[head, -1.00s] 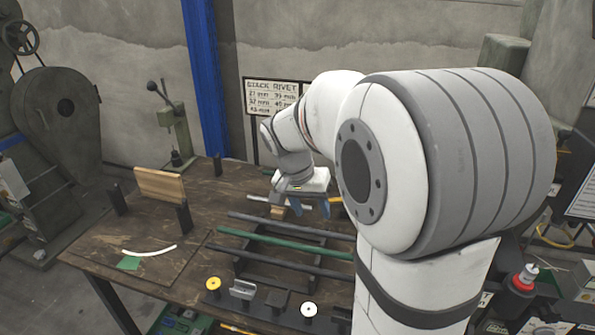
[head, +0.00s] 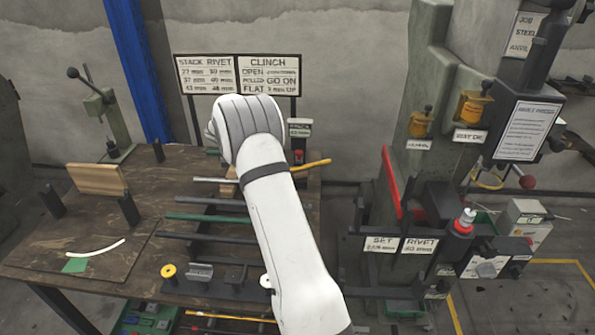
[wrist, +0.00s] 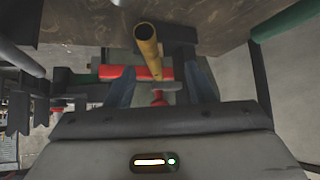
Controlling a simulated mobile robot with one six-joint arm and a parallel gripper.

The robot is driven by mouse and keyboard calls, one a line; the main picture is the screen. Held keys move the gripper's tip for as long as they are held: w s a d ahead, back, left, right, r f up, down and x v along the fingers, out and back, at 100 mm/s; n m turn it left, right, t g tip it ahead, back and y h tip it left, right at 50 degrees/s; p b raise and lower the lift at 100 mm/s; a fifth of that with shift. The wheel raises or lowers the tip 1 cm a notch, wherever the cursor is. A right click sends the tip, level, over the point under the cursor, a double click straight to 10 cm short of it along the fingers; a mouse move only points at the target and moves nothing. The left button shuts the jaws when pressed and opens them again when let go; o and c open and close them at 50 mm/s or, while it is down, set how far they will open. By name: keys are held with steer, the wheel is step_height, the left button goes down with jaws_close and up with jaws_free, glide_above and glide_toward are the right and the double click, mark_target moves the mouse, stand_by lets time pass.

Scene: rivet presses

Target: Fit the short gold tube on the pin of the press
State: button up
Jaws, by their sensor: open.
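A gold tube (wrist: 149,52) shows in the wrist view, its open end towards the top of the picture. It lies in line with the space between the fingers of my gripper (wrist: 165,68), which are apart; I cannot tell whether they touch it. In the head view a yellow-gold tube (head: 313,164) sticks out right of my arm near the table's right edge; my arm hides its left part and my gripper. The press (head: 440,110) stands on the right. A pale upright tip on a red collar (head: 463,224) is at its front and may be the pin.
The wooden table (head: 175,185) holds a rack of dark and green rods (head: 208,218), a wooden block (head: 97,178) and small round parts (head: 168,271). Signs (head: 238,75) stand behind it. A gap of floor separates table and press.

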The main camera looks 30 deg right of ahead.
mark_target(300, 171)
steer(key=x, duration=0.2)
steer(key=p+x, duration=0.1)
steer(key=s+x, duration=0.1)
steer(key=x, duration=0.1)
steer(key=shift+d+f, duration=0.1)
steer(key=shift+d, duration=0.15)
steer(key=shift+d+f, duration=0.3)
steer(key=shift+f, duration=0.05)
jaws_close()
